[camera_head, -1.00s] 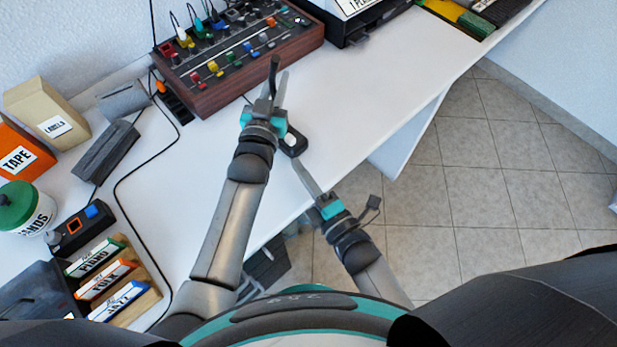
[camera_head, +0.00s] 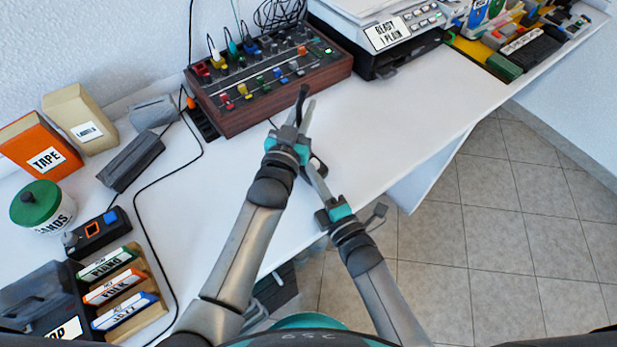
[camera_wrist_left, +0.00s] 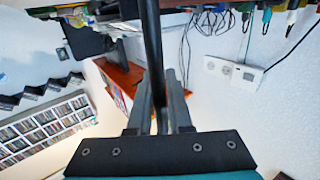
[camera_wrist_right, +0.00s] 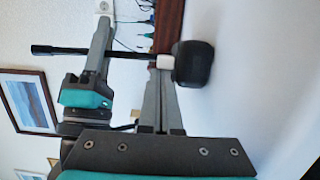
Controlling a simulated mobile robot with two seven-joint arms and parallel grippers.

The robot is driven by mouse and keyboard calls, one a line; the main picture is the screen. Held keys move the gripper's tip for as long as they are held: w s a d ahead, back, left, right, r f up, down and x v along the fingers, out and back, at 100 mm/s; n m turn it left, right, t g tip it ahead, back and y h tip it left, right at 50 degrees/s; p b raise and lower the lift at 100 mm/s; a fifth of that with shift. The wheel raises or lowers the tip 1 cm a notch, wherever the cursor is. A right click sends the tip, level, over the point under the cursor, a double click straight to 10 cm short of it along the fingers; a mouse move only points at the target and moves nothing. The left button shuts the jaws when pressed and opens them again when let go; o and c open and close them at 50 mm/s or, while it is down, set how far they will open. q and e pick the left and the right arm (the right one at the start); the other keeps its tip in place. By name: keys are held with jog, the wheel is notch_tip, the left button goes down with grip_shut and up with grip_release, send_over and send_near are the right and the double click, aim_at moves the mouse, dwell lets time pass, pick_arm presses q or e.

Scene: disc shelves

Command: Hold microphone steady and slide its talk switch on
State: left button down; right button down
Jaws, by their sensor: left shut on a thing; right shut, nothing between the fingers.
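The microphone has a dark round base (camera_wrist_right: 195,63), a thin black stem with a thicker dark head (camera_wrist_right: 45,50), and a white piece (camera_wrist_right: 165,62) where stem meets base, apparently its switch. My left gripper (camera_wrist_left: 165,85) is shut on the stem, which also crosses the left wrist view (camera_wrist_left: 152,40). In the head view the microphone head (camera_head: 302,95) rises above the left gripper (camera_head: 300,115). My right gripper (camera_wrist_right: 160,75) is shut and empty, its tips at the white piece; contact is unclear. In the head view its tips (camera_head: 311,168) partly hide the base.
A wooden-sided mixer (camera_head: 265,85) stands behind the grippers, with a printer (camera_head: 375,35) to its right. Boxes, a green-lidded jar (camera_head: 42,205) and a cartridge rack (camera_head: 125,290) fill the left. The white table (camera_head: 430,110) is clear right of the grippers, up to its front edge.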

jog(key=shift+w+d, duration=0.4)
jog(key=shift+d, duration=0.1)
jog(key=v, duration=1)
pick_arm(q)
jog(key=c, duration=0.8)
grip_release()
jog(key=shift+o, duration=0.2)
